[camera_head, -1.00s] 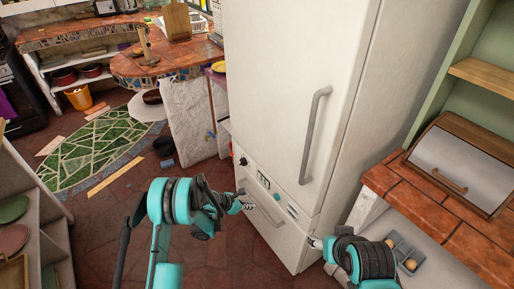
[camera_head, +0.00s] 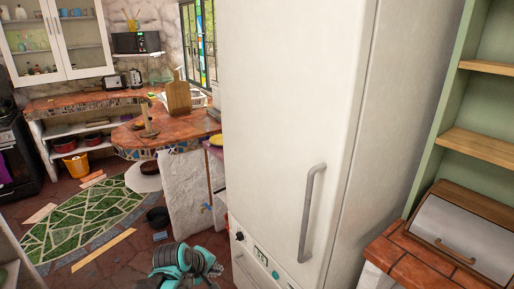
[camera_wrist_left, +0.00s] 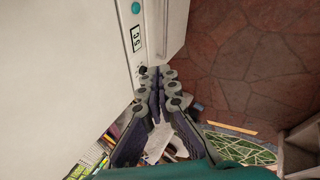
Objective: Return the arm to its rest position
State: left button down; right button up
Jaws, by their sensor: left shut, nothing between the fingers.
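My left gripper (camera_head: 214,268) is low in the head view, in front of the lower part of the tall white fridge (camera_head: 290,100). In the left wrist view its dark jointed fingers (camera_wrist_left: 158,74) lie close together, shut and empty. They are beside the fridge's small display panel (camera_wrist_left: 137,36); I cannot tell whether they touch it. The teal left arm (camera_head: 178,262) is mostly cut off by the bottom edge. My right arm is out of view.
The fridge door shows closed, with a grey handle (camera_head: 312,205). A tiled counter with a bread box (camera_head: 465,235) stands at the right. A tiled counter (camera_head: 185,125) and a green mosaic floor patch (camera_head: 85,225) are at the left. Tiled floor is open between.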

pick_arm(q)
jog(key=s+a+r+m+y, duration=0.1)
jog(key=s+a+m, duration=0.1)
jog(key=s+m, duration=0.3)
jog(key=s+a+r+m+t+y, duration=0.1)
jog(key=s+a+m, duration=0.2)
jog(key=s, duration=1)
jog(key=m, duration=0.2)
jog(key=shift+a+r+m+y, duration=0.25)
jog(key=shift+a+m+y, duration=0.05)
jog(key=shift+y, duration=0.1)
